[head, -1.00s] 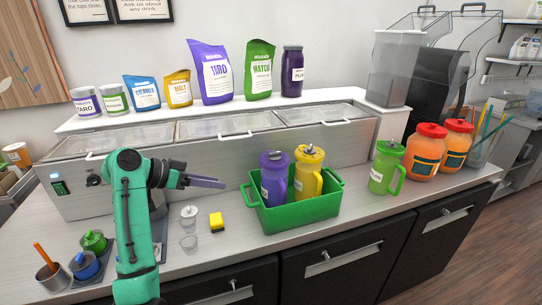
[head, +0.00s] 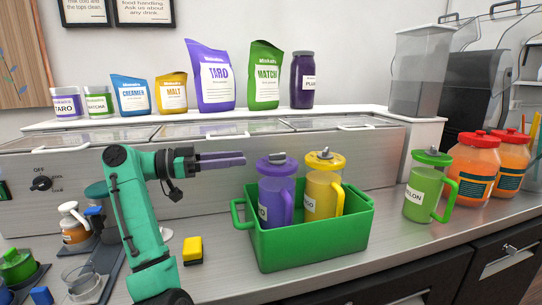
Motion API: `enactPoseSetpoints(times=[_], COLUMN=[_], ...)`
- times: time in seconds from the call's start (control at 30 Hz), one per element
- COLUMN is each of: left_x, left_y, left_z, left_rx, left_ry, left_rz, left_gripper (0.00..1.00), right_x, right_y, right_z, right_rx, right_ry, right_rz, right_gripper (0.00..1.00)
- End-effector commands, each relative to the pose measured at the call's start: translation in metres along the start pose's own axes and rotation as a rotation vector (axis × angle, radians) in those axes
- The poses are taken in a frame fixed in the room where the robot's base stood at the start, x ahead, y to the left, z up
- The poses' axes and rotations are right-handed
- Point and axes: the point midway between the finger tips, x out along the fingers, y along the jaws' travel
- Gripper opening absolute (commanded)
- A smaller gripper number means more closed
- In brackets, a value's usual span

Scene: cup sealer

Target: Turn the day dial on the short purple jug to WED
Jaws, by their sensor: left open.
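The purple jug (head: 274,197) stands upright in a green bin (head: 312,246), its handle to the right and a white label on its left side. Its purple lid (head: 277,167) carries a small grey dial (head: 277,158); the day it points to is too small to read. My left gripper (head: 243,160) is open and empty, at about lid height. Its fingers point right and their tips are just left of the lid, seemingly apart from it. The lower part of the jug is hidden by the bin wall. My right gripper is out of view.
A yellow jug (head: 322,194) stands beside the purple one in the bin. A green jug (head: 424,195) and orange jars (head: 470,168) stand to the right. A yellow sponge (head: 192,249) lies left of the bin. A steel counter unit (head: 215,195) rises behind.

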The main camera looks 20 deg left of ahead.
Motion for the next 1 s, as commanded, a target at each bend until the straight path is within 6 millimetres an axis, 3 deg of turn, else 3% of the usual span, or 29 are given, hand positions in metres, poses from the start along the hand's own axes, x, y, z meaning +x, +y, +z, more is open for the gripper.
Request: enactPoseSetpoints(times=[0.1,0.3,0.43,0.67,0.7,0.8,1.0], left_x=[0.034,0.078,0.090,0.092,0.092,0.092,0.092], left_y=[0.001,0.001,0.000,0.000,0.000,0.000,0.000], left_z=[-0.004,-0.003,-0.001,0.001,0.001,0.001,0.001], left_rx=[-0.003,-0.003,-0.002,-0.001,-0.001,-0.001,-0.001], left_ry=[0.000,-0.001,-0.001,-0.001,-0.001,-0.001,-0.001], left_rz=[0.005,0.003,0.000,0.000,0.000,0.000,-0.002], left_gripper=[0.44,0.44,0.44,0.44,0.36,0.00,0.00], right_x=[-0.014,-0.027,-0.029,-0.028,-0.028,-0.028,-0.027], right_y=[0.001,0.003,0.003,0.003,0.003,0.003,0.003], right_z=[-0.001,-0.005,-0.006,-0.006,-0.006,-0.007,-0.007], right_rx=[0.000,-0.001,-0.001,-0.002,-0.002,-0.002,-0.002], right_ry=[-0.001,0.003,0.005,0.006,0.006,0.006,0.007], right_rz=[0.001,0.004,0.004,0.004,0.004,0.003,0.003], right_gripper=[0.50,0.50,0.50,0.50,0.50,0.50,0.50])
